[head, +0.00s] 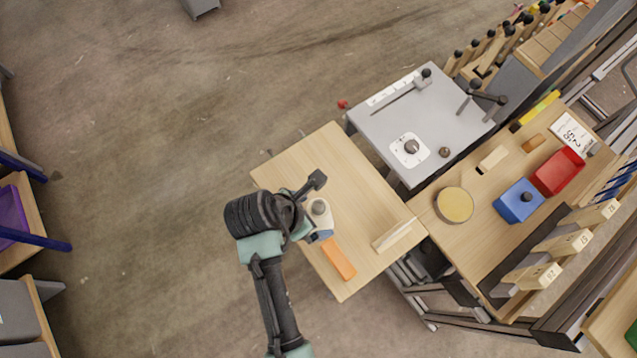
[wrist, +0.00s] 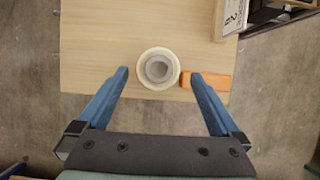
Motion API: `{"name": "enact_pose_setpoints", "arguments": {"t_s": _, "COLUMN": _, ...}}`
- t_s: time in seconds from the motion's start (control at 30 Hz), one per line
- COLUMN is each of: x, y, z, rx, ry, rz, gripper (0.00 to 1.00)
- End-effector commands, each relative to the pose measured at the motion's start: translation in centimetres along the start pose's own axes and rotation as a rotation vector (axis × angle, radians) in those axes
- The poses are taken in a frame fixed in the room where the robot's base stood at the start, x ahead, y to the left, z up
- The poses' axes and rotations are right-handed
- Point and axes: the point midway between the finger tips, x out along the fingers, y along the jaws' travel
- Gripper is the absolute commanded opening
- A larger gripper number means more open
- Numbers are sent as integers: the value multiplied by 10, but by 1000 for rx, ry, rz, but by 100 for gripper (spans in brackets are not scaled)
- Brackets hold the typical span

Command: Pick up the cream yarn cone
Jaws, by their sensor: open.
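The cream yarn cone (wrist: 144,79) stands on the light wooden table (wrist: 100,35), seen from above with a grey round top. It also shows in the head view (head: 319,221), partly hidden by my arm. My gripper (wrist: 160,76) is open and empty above the table, its blue fingers on the left and right of the cone in the wrist view. The fingertips overlap the cone's near half in height on the picture, with gaps on both sides. I cannot tell how far above the table they are. In the head view most of my gripper is hidden.
An orange block (head: 338,258) lies close beside the cone; the right fingertip overlaps it in the wrist view (wrist: 213,81). A pale wooden piece (head: 392,235) stands near the table's right edge. A workbench with a round tin (head: 454,205), blue box (head: 518,202) and red bin (head: 559,172) adjoins.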

Motion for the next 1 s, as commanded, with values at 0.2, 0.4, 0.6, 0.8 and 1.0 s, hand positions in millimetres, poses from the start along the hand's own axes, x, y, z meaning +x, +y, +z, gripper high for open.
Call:
{"name": "enact_pose_setpoints", "arguments": {"t_s": 0.2, "x": 26, "y": 3, "z": 11, "rx": 2, "ry": 0, "rz": -4, "gripper": 100}}
{"name": "enact_pose_setpoints", "arguments": {"t_s": 0.4, "x": 47, "y": 3, "z": 10, "rx": 1, "ry": 1, "rz": -2, "gripper": 100}}
{"name": "enact_pose_setpoints", "arguments": {"t_s": 0.6, "x": 49, "y": 3, "z": 10, "rx": 1, "ry": 1, "rz": 0, "gripper": 100}}
{"name": "enact_pose_setpoints", "arguments": {"t_s": 0.8, "x": 49, "y": 3, "z": 10, "rx": 1, "ry": 1, "rz": 0, "gripper": 77}}
{"name": "enact_pose_setpoints", "arguments": {"t_s": 1.0, "x": 49, "y": 3, "z": 10, "rx": 1, "ry": 1, "rz": -1, "gripper": 41}}
